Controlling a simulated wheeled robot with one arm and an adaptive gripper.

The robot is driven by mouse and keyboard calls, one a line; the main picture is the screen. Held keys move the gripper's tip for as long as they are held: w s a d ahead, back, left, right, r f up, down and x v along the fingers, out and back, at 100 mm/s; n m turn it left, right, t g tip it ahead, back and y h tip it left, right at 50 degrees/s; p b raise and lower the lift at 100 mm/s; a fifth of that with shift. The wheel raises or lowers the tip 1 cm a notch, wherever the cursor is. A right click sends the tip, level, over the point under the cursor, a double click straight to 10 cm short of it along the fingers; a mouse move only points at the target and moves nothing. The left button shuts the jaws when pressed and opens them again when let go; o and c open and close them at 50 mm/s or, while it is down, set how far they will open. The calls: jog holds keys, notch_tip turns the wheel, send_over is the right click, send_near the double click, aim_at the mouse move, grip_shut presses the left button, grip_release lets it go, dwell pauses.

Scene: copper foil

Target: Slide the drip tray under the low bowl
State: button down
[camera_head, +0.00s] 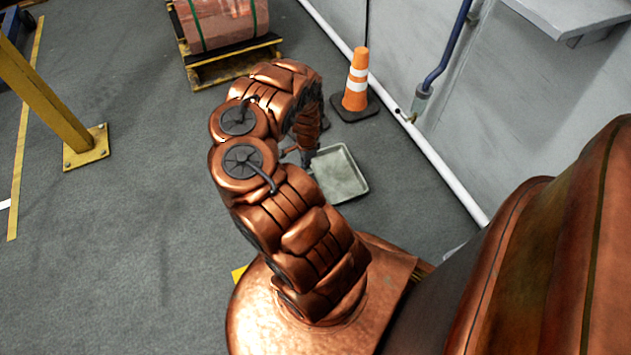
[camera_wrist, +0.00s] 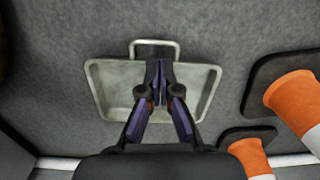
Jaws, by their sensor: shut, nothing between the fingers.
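The drip tray (camera_head: 342,176) is a shallow grey-green tray lying flat on the floor beside my arm; its left part is hidden. The wrist view shows the tray (camera_wrist: 105,82) below my gripper, with its loop handle (camera_wrist: 172,43) at the top. My gripper (camera_wrist: 158,64) is shut and empty, its fingertips over the tray's handle-side edge; I cannot tell whether they touch. In the head view my gripper (camera_head: 306,160) is partly hidden by the arm. A grey cup-like fitting (camera_head: 421,100) at the lower end of a blue pipe may be the low bowl.
An orange cone (camera_head: 356,83) stands by the wall; two cones (camera_wrist: 295,95) (camera_wrist: 250,155) show in the wrist view, right of the tray. A white pipe (camera_head: 440,168) runs along the wall's foot. A copper coil (camera_head: 222,20) sits on a pallet.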

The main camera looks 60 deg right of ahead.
jog(key=shift+m, duration=0.3)
jog(key=s+f+b, duration=0.1)
jog(key=f+b, duration=0.1)
jog(key=f, duration=0.1)
jog(key=d+f+b, duration=0.1)
jog(key=f+b, duration=0.1)
jog(key=f, duration=0.2)
jog(key=s+d+f+b, duration=0.1)
jog(key=f+b, duration=0.1)
jog(key=f, duration=0.2)
jog(key=shift+s+f+b, duration=0.1)
jog(key=shift+s+b, duration=0.2)
jog(key=shift+s, duration=0.05)
